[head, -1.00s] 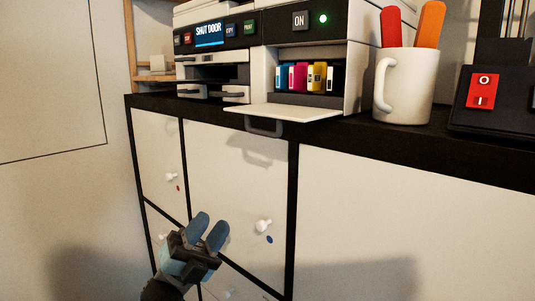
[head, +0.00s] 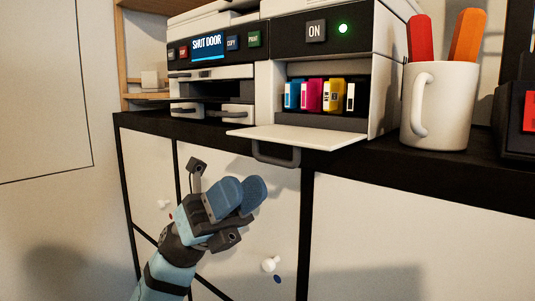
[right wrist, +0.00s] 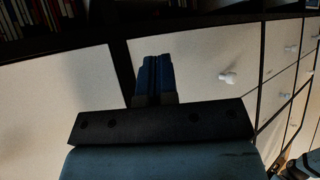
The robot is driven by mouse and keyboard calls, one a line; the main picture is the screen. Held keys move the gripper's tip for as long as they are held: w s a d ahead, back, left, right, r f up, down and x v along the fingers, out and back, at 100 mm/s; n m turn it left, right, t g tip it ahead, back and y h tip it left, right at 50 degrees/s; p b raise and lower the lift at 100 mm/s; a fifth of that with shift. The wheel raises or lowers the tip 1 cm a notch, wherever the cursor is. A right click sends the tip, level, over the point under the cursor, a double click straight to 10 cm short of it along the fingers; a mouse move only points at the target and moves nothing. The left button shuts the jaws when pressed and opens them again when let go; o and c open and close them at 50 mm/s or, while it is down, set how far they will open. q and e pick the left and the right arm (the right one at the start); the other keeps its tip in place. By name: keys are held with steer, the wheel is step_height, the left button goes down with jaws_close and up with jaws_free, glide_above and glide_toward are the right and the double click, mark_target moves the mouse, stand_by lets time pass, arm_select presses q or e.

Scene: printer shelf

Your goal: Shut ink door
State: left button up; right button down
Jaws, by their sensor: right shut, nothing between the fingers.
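The ink door (head: 300,137) is a white flap on the printer (head: 290,33). In the head view it lies folded down and open, with a grey handle (head: 276,156) hanging at its front edge. Behind it the ink bay shows several coloured cartridges (head: 312,95). The printer screen (head: 207,46) reads "SHUT DOOR". My left gripper (head: 240,193) is below and left of the door handle, apart from it, its blue fingers pointing up and right. The fingers overlap in view, so their gap is unclear. My right gripper (right wrist: 156,78) is shut and empty in the right wrist view.
A white mug (head: 438,108) with red and orange handles in it stands right of the printer on the black cabinet top (head: 350,160). White cabinet fronts with knobs (head: 270,264) lie below. The space in front of the door handle is clear.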

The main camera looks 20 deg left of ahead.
mark_target(295, 147)
arm_select(q)
steer(key=p+x, duration=0.1)
steer(key=x, duration=0.4)
steer(key=shift+d+r, duration=0.15)
steer(key=shift+d, duration=0.05)
jaws_close()
